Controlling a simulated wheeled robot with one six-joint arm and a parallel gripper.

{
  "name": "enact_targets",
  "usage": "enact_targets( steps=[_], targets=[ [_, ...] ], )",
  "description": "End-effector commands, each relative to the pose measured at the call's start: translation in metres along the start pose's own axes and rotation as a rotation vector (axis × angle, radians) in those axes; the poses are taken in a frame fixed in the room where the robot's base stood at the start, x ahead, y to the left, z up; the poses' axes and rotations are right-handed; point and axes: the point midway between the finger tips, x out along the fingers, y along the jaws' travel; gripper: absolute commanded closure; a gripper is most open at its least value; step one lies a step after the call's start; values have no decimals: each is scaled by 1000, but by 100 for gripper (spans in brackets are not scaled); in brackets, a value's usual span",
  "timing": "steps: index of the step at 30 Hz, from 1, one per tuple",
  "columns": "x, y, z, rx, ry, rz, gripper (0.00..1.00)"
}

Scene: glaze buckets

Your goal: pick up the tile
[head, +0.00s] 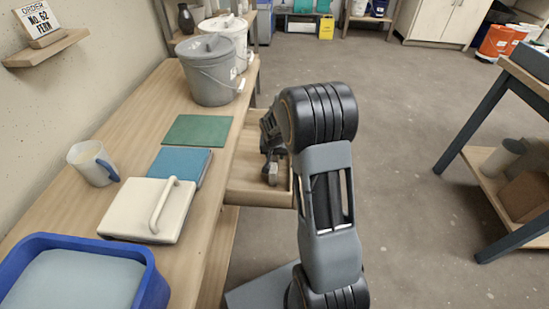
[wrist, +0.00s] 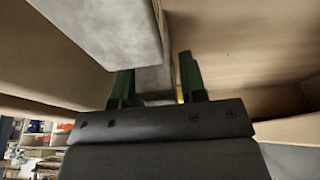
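A flat green tile (head: 197,130) and a flat blue tile (head: 181,165) lie on the wooden bench (head: 132,118) in the head view. My gripper (head: 270,165) is at the open drawer (head: 245,178) under the bench, to the right of both tiles and partly hidden by my arm. In the wrist view its two green fingers (wrist: 158,85) stand apart. A narrow grey piece (wrist: 152,80) shows between or behind them, with a gap on the right side. A pale grey slab (wrist: 110,28) is close at the upper left. I cannot tell what either is.
A cream slab with a handle (head: 148,210), a mug (head: 92,163) and a blue tub (head: 150,285) stand on the near bench. A grey bucket (head: 208,75) and white bucket (head: 238,38) are at its far end. A card (head: 38,20) reads "ORDER No. 62 FERN". Open floor lies right.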

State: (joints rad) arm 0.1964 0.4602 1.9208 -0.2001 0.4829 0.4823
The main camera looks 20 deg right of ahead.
Motion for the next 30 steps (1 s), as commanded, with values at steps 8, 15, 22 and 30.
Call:
enact_targets(
  steps=[8,15,22,30],
  targets=[
    [0,0,0,0,0,0,88],
    [0,0,0,0,1,0,100],
    [-4,0,-2,0,1,0,100],
    [-37,1,-11,0,4,-1,100]
  ],
)
